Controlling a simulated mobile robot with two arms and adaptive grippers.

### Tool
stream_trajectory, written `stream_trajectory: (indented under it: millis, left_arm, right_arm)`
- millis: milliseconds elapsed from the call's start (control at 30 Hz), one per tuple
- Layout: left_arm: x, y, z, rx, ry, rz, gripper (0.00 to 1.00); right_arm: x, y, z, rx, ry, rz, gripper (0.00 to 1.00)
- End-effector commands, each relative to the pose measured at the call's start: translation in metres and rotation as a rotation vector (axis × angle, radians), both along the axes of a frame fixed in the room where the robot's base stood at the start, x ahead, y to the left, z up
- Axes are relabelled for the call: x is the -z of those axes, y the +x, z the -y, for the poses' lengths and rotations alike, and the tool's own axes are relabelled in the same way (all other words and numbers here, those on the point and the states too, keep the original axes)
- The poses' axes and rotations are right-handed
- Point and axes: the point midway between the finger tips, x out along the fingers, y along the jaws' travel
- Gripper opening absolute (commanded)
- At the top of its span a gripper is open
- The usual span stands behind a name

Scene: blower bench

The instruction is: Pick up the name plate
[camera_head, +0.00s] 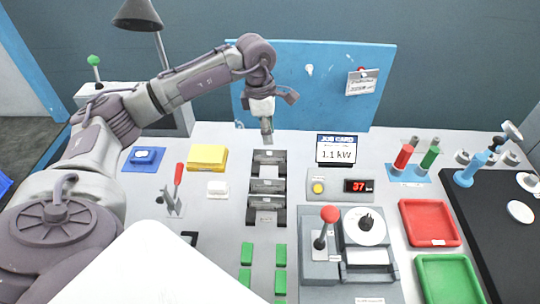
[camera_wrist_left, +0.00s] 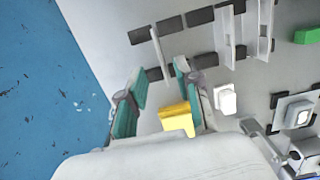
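Thin grey plates stand upright on edge in a row of black holders (camera_head: 253,171) at the middle of the bench. The rear plate (camera_head: 268,157) is closest to my left gripper (camera_head: 267,131), which hangs just behind and above it, pointing down. In the left wrist view, the open left gripper (camera_wrist_left: 160,72) has its teal fingers apart, with a thin plate (camera_wrist_left: 158,54) seen edge-on between the fingertip lines. The fingers look empty, and I cannot tell how far above the plate they are. No lettering on the plates is readable. My right gripper is not in view.
A yellow block (camera_head: 207,157) and white block (camera_head: 217,188) lie left of the holders. A job card (camera_head: 338,149) stands to the right. A blue panel (camera_head: 330,80) rises behind. Green blocks (camera_head: 247,253) lie in front; red (camera_head: 429,222) and green (camera_head: 449,279) trays are at right.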

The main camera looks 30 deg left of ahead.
Motion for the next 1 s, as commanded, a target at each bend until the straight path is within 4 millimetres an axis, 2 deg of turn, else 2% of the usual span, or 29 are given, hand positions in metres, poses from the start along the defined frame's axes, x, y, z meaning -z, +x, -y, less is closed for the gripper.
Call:
stream_trajectory:
  millis: [167,400,500,767,967,1000]
  left_arm:
    - [0.011,0.0,0.001,0.0,0.0,-0.002,0.33]
    - [0.046,0.0,0.001,0.0,-0.001,-0.003,0.33]
    - [0.055,0.001,0.001,0.0,-0.001,-0.001,0.33]
    - [0.059,0.001,0.002,0.001,0.0,0.0,0.33]
    - [0.058,0.002,0.002,0.0,0.0,0.0,0.02]
    - [0.058,0.002,0.002,0.0,0.0,0.0,0.0]
  right_arm:
    - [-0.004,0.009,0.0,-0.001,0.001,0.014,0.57]
    - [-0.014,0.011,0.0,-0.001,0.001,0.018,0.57]
    - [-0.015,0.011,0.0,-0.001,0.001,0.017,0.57]
    - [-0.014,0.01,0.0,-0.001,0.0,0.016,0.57]
    - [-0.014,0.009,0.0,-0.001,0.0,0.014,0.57]
    - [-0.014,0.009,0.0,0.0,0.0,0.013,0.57]
